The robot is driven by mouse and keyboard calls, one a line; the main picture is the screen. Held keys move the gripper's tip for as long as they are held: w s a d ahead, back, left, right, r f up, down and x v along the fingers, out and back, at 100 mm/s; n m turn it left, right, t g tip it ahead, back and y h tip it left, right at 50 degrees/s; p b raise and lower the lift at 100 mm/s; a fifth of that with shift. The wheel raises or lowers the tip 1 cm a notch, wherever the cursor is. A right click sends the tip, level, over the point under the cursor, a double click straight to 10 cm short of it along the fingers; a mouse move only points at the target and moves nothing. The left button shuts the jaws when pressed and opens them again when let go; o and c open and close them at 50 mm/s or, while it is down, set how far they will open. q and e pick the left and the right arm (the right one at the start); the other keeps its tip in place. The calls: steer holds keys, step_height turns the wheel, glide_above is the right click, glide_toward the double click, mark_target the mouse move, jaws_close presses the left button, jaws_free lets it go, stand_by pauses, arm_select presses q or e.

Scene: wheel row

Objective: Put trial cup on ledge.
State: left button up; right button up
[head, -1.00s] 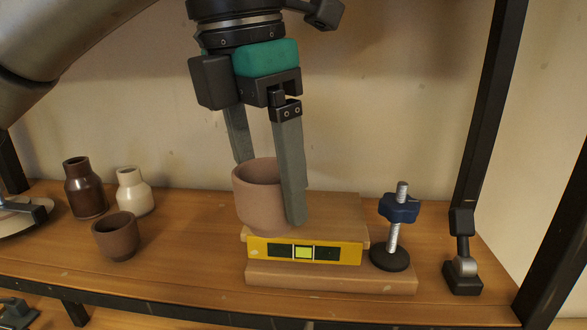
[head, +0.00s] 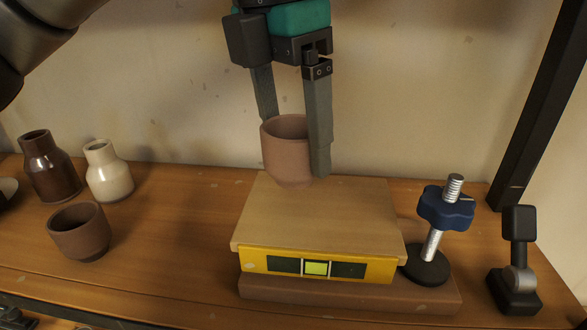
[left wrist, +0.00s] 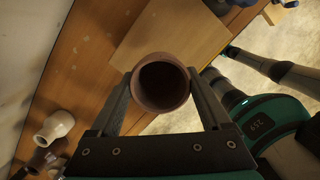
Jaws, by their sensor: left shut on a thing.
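The trial cup seems to be the reddish-brown clay cup (head: 284,150) held by my left gripper (head: 293,145). The gripper is shut on it, one finger on each side, and the cup is upright. It hangs over the rear part of a light wooden board (head: 320,220); I cannot tell whether its base touches the board. The board lies on a yellow level (head: 316,267) above a brown slab (head: 340,297); I take this stack to be the ledge. In the left wrist view the cup's mouth (left wrist: 161,83) faces the camera between the fingers. My right gripper is not seen.
A second brown cup (head: 80,232), a dark brown bottle (head: 49,168) and a cream bottle (head: 108,172) stand at the left. A blue-knobbed screw jack (head: 446,207) and a black jointed stand (head: 518,262) are at the right. A dark post (head: 540,110) rises behind.

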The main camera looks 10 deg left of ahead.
mark_target(294, 166)
arm_select(q)
steer(key=f, duration=0.1)
steer(key=f+b, duration=0.2)
steer(key=f, duration=0.1)
steer(key=shift+w, duration=0.6)
steer(key=shift+s+f+b, duration=0.15)
steer(key=shift+f+b, duration=0.05)
steer(key=shift+b, duration=0.1)
steer(key=o, duration=1.3)
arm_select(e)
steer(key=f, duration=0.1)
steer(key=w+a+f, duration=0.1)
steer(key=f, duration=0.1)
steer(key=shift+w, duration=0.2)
arm_select(q)
steer(key=shift+r, duration=0.1)
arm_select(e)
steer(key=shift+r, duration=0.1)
